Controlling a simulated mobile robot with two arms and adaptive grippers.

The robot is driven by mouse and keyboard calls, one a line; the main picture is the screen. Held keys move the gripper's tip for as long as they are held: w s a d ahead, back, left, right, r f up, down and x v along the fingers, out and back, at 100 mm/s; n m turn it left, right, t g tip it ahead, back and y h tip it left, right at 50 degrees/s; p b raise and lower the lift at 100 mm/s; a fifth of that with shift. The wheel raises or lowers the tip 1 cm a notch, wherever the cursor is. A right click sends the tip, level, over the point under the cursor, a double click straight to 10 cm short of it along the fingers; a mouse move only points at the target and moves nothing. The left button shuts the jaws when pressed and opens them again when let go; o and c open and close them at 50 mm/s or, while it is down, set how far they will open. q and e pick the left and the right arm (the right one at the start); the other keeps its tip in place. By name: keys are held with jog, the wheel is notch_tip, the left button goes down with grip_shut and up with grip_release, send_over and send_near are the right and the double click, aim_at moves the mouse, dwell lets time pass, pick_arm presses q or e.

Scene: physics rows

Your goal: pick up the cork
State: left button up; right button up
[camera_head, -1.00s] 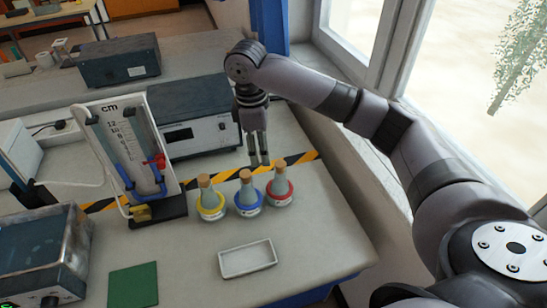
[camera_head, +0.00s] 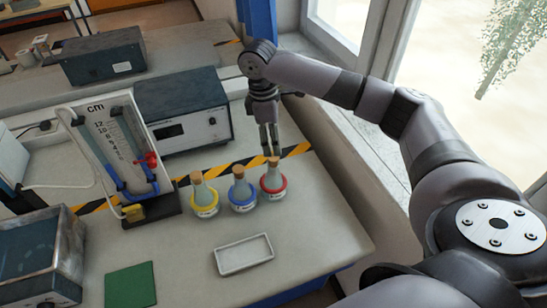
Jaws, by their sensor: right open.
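Three small flasks stand in a row on the grey bench, each topped with a brown cork: the yellow-ringed flask (camera_head: 204,197), the blue-ringed flask (camera_head: 242,194) and the red-ringed flask (camera_head: 273,182). Their corks are the left cork (camera_head: 196,177), the middle cork (camera_head: 238,171) and the right cork (camera_head: 273,162). My right gripper (camera_head: 270,152) points down with its fingers apart, at or just behind the right cork in the picture. I cannot tell whether it touches that cork. My left gripper is out of view.
A white tray (camera_head: 243,271) and a green mat (camera_head: 131,286) lie in front of the flasks. A manometer (camera_head: 113,140) stands at left. A grey instrument box (camera_head: 207,133) is behind the flasks, left of my gripper. A window wall borders the right.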

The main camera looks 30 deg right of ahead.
aim_at(273, 157)
jog(key=shift+s+f+p, duration=0.2)
jog(key=shift+f+p, duration=0.7)
jog(key=shift+f, duration=2.1)
jog(key=shift+c, duration=0.5)
jog(key=c, duration=0.8)
